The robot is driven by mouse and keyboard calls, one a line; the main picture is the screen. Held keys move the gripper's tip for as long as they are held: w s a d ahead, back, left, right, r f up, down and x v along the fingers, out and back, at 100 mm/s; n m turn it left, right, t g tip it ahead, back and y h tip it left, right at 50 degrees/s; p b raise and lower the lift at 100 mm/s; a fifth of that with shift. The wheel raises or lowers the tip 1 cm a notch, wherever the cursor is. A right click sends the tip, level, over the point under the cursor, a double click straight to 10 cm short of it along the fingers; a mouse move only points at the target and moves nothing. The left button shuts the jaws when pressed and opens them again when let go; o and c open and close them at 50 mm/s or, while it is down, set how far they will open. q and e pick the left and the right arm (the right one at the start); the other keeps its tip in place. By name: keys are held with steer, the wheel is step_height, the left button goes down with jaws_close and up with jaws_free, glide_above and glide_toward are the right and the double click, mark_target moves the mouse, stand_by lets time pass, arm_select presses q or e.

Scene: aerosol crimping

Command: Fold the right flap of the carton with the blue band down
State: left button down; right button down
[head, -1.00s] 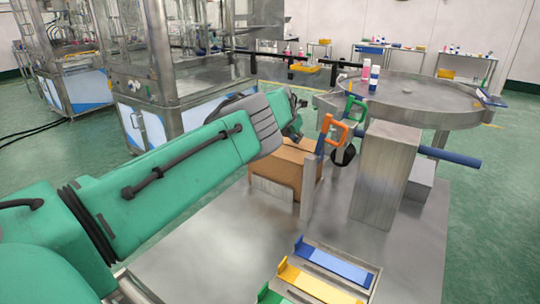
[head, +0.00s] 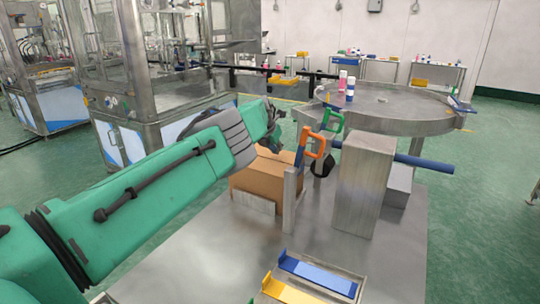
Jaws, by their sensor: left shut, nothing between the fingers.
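A brown carton (head: 268,182) stands on the steel table, behind a low metal plate and beside an upright post. My left arm crosses in front of and above it and hides part of its top. I cannot make out a blue band or the state of the right flap. My left gripper (head: 274,128) is a small dark shape at the arm's end, just above the carton's far side. It is shut and seems to hold nothing; its fingertips are mostly hidden by the wrist. My right gripper is not in view.
Close right of the carton are an orange handle (head: 313,142), a green handle (head: 333,121) and a tall metal block (head: 364,185). A round steel turntable (head: 390,108) with bottles is behind. A tray with blue and yellow pieces (head: 318,277) lies in front. The table's left front is bare.

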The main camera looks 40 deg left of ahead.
arm_select(q)
steer(key=shift+r, duration=0.85)
step_height(320, 180, up, 9)
glide_above(267, 167)
steer(key=shift+a+f, duration=0.1)
steer(key=shift+f, duration=0.1)
